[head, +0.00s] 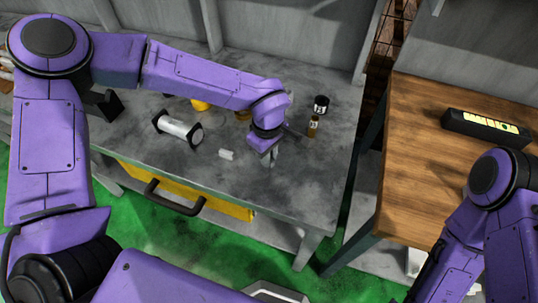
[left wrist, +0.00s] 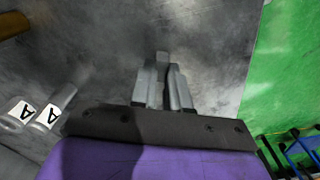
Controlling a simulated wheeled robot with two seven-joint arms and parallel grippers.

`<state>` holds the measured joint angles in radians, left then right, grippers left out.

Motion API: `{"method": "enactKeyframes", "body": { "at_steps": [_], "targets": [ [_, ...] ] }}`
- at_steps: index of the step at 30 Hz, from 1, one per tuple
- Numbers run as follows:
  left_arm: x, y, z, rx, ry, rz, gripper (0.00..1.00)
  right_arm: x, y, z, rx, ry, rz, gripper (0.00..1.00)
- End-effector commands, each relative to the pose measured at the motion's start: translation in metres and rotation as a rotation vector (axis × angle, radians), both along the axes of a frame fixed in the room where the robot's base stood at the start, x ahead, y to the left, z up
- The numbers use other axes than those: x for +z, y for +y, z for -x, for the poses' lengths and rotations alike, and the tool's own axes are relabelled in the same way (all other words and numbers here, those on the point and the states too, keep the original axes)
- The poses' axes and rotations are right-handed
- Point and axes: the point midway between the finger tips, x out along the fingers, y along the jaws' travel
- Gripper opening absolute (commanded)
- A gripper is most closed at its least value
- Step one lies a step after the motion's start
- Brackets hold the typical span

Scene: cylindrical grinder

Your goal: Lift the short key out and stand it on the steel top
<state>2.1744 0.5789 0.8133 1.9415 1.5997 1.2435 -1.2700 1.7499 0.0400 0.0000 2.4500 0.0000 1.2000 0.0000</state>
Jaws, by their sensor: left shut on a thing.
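My left gripper (head: 268,160) hangs low over the front right part of the grey steel top (head: 225,185). In the left wrist view my left gripper (left wrist: 163,85) is shut on a narrow grey piece, which I take to be the short key (left wrist: 162,60). Its tip shows between the fingers, and the rest of it is hidden by them. I cannot tell whether it touches the steel top. In the head view the gripper and wrist mostly hide it. My right arm is at the right edge, and its gripper is out of the picture.
A grey cylinder with black ends (head: 178,128) lies further left. A wooden table (head: 425,150) bears a black box (head: 487,128).

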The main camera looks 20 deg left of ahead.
Motion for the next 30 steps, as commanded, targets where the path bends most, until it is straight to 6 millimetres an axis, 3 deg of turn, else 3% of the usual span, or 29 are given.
{"method": "enactKeyframes", "body": {
  "at_steps": [25,26,28,30],
  "targets": [
    [-0.011,0.0,0.0,0.0,0.0,0.0,0.0,-0.002,0.0,0.0,0.0,0.0,0.0,0.43],
    [-0.011,0.0,0.0,0.0,-0.001,0.0,0.18,-0.002,0.0,0.0,0.0,0.0,0.0,0.43],
    [-0.011,0.0,0.0,0.0,-0.001,0.0,0.41,-0.002,0.0,0.0,0.0,0.0,0.0,0.43],
    [-0.011,0.0,0.0,0.0,0.0,0.0,0.45,-0.002,0.0,0.0,0.0,0.0,0.0,0.43]
  ]
}}
